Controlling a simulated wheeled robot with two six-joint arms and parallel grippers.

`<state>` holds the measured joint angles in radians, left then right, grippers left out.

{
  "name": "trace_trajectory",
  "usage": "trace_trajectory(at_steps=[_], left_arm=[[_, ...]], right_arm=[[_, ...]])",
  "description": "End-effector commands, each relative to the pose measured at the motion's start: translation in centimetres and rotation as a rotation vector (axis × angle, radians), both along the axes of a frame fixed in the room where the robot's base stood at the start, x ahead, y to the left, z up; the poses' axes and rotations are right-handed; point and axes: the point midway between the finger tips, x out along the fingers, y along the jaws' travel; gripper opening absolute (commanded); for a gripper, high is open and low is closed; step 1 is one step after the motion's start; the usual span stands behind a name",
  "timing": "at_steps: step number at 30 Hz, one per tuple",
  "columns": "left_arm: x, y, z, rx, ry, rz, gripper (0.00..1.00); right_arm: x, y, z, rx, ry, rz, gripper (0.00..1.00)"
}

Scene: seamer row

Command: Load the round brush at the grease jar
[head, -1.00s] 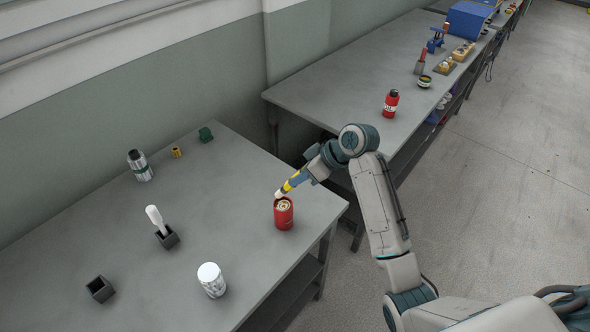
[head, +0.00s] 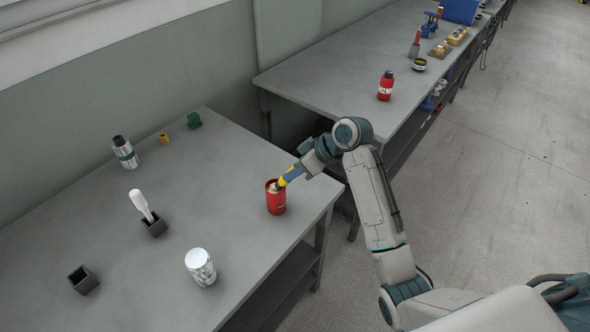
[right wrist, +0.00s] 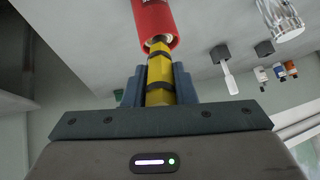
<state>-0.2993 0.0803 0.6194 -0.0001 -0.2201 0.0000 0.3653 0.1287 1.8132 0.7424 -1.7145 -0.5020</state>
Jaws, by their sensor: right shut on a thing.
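The round brush (head: 289,175) has a yellow handle with dark bands. It is tilted, and its head end is down inside the mouth of the red grease jar (head: 277,202), so the bristles are hidden. My right gripper (head: 296,172) is shut on the brush handle, just above and to the right of the jar. In the right wrist view the yellow handle (right wrist: 159,75) sits between the two blue-grey fingers and points into the open mouth of the red jar (right wrist: 153,18). My left gripper is not in view.
A white-handled tool (head: 140,204) stands in a dark holder (head: 154,228); an empty dark holder (head: 83,280) and a patterned white canister (head: 200,266) are nearer. A silver cylinder (head: 125,153) and green block (head: 194,120) stand behind. A red bottle (head: 385,88) is on the far bench.

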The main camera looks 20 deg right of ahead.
Motion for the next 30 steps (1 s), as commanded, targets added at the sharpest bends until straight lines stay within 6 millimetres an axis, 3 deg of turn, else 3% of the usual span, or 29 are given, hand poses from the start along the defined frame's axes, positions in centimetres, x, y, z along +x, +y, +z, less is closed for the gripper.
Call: trace_trajectory(at_steps=[30], left_arm=[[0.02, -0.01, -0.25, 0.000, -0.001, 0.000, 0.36]], right_arm=[[0.00, 0.01, -0.70, 0.001, 0.000, 0.001, 0.02]])
